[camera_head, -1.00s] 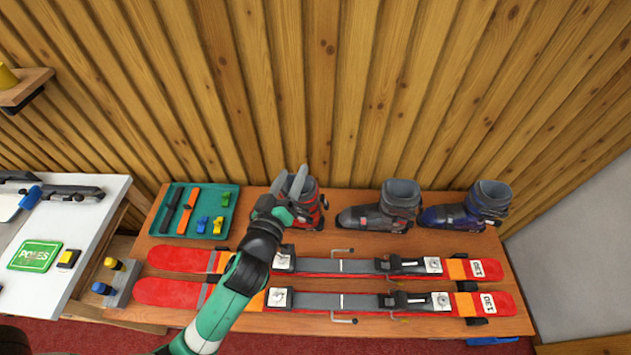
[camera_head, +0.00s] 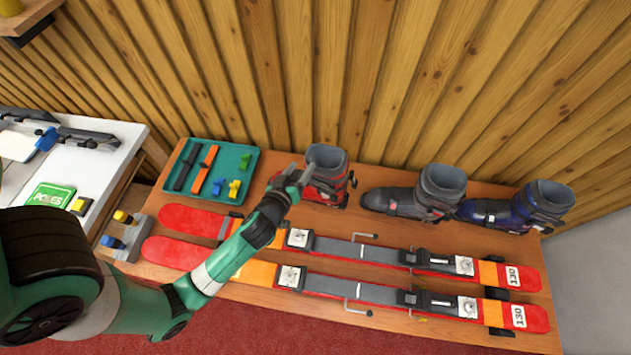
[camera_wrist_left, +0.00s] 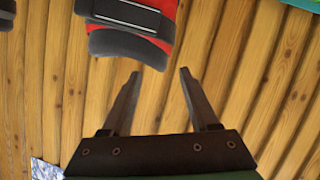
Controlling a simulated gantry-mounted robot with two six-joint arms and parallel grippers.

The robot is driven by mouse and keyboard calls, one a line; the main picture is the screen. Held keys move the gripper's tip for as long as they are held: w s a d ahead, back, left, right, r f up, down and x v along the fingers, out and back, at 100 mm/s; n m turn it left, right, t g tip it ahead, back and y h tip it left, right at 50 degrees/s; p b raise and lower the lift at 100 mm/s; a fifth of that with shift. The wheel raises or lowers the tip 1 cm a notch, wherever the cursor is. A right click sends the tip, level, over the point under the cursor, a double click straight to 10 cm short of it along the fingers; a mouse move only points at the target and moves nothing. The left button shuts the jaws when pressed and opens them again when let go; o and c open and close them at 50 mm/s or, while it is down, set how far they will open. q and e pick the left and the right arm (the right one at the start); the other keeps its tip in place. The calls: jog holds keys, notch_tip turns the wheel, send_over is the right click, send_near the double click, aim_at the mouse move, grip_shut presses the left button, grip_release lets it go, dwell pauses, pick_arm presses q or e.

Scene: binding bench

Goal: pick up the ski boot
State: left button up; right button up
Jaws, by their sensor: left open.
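Three ski boots stand in a row at the back of the wooden bench: a red one with a grey cuff (camera_head: 332,178), a grey one (camera_head: 428,190) and a blue one (camera_head: 530,205). My left gripper (camera_head: 301,173) is at the left side of the red boot and partly covers it. In the left wrist view, the open gripper (camera_wrist_left: 158,73) has nothing between its fingers. The red boot (camera_wrist_left: 143,42), with its dark cuff, lies just beyond the fingertips there, apart from them. My right gripper is out of view.
Two red skis (camera_head: 340,250) lie across the bench in front of the boots. A teal tray (camera_head: 243,152) with small coloured parts sits left of the red boot. A white table (camera_head: 110,160) stands at the left. The plank wall (camera_head: 400,90) rises close behind the boots.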

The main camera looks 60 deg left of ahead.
aim_at(305, 156)
pick_arm(q)
jog(key=x, duration=0.2)
jog(key=shift+w+a, duration=0.15)
jog(key=shift+a, duration=0.05)
jog(key=x, duration=0.5)
jog(key=shift+a, duration=0.4)
grip_shut()
dwell(0.7)
jog(key=shift+d+r, duration=0.1)
